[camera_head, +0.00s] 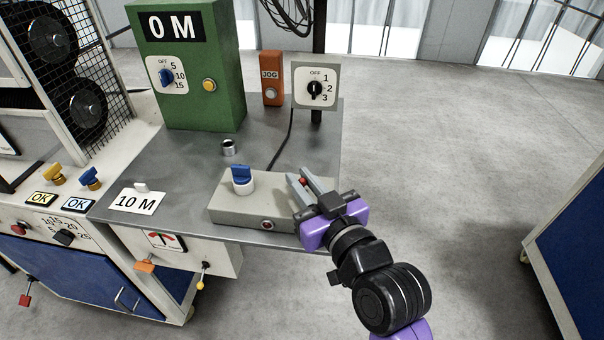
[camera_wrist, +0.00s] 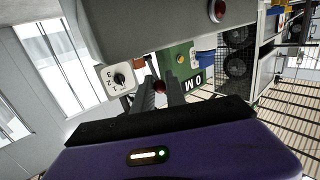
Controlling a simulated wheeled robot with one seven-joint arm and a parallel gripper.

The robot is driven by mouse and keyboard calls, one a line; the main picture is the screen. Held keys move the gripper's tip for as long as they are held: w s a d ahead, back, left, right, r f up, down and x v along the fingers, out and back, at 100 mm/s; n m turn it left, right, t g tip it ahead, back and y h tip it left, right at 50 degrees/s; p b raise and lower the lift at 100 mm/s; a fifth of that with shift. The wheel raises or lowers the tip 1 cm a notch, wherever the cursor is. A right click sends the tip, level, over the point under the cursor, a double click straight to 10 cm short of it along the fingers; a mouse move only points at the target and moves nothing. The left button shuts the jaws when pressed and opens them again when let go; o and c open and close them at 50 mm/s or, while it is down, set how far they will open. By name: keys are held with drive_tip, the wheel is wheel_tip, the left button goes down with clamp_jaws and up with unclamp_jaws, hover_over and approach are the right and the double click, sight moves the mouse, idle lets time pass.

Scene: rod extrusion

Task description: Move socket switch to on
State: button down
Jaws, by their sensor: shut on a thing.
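A grey socket box (camera_head: 255,208) sits at the front right of the metal bench, with a blue plug-like knob on a white base (camera_head: 242,180) on top and a red round part (camera_head: 268,224) on its front face. My gripper (camera_head: 302,184) is at the right end of the box. A small red knob (camera_wrist: 159,87) shows between its fingertips (camera_wrist: 157,90) in the wrist view, and the fingers are shut on it. It may be the socket switch; its on or off position cannot be told. The box's grey body (camera_wrist: 150,30) fills the top of the wrist view.
A green box (camera_head: 190,65) reading "0 M", an orange JOG box (camera_head: 271,78) and a grey dial (camera_head: 315,88) stand behind. A small metal ring (camera_head: 228,147) and a "10 M" sign (camera_head: 136,201) are on the bench.

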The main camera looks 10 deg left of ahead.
drive_tip(key=r+m+g+p, duration=0.1)
drive_tip(key=p, duration=0.5)
drive_tip(key=shift+w+r+g+h, duration=0.15)
drive_tip(key=shift+w+g+h, duration=0.25)
drive_tip(key=w+m+g+p, duration=0.1)
drive_tip(key=g+p, duration=0.1)
drive_tip(key=p, duration=0.4)
drive_tip(key=shift+h+p, duration=0.3)
drive_tip(key=g+p, duration=0.1)
drive_tip(key=p, duration=0.1)
drive_tip(key=w+m+g+p, duration=0.1)
drive_tip(key=p, duration=0.1)
drive_tip(key=shift+f+h+p, duration=0.3)
drive_tip(key=shift+p, duration=0.05)
drive_tip(key=shift+w+f+m+g+p, duration=0.2)
drive_tip(key=shift+f+m+g+p, duration=0.25)
drive_tip(key=shift+g+p, duration=0.55)
drive_tip(key=c, duration=1.4)
unclamp_jaws()
